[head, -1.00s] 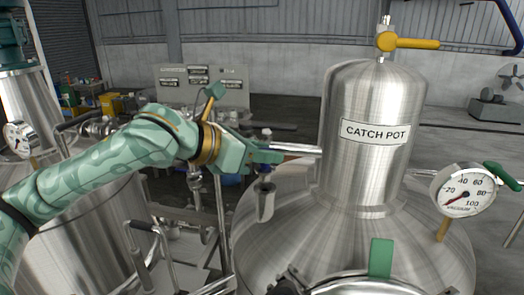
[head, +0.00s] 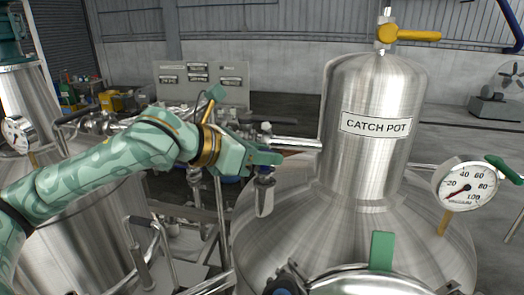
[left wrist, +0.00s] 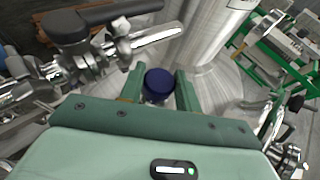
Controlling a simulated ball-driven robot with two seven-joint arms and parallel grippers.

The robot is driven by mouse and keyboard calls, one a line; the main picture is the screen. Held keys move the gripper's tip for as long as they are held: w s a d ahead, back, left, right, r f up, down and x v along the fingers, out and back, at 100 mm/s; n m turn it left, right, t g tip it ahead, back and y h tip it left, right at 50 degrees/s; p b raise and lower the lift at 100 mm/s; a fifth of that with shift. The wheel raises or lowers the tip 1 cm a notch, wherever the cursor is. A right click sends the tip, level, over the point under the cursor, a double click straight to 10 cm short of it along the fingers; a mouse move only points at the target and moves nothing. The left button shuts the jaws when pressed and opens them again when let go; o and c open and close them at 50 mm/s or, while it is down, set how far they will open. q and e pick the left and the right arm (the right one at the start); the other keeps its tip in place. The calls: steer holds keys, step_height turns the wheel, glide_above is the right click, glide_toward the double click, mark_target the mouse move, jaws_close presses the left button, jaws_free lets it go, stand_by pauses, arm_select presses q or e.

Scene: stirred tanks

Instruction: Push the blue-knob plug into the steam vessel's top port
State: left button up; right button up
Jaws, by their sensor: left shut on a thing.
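My left gripper (head: 266,159) is shut on the blue-knob plug. In the left wrist view the round dark blue knob (left wrist: 159,84) sits between the two green fingers of the gripper (left wrist: 158,92). In the head view the fingers mostly cover the plug; a dark part of it (head: 264,171) shows just below them. Directly beneath is an upright metal neck (head: 264,200) at the left shoulder of the large steel vessel (head: 330,220). I cannot tell whether the plug has entered that neck. My right gripper is out of view.
A steel dome labelled CATCH POT (head: 375,125) stands right of the gripper, with a yellow-handled valve (head: 405,34) on top. A horizontal metal pipe (head: 295,143) passes close behind the gripper. A gauge (head: 465,188) is at the right, a green handle (head: 382,255) in front.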

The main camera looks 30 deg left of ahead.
arm_select(q)
steer(key=shift+f+b, duration=0.6)
steer(key=shift+f, duration=0.6)
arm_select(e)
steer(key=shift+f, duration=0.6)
arm_select(q)
steer(key=o, duration=1.1)
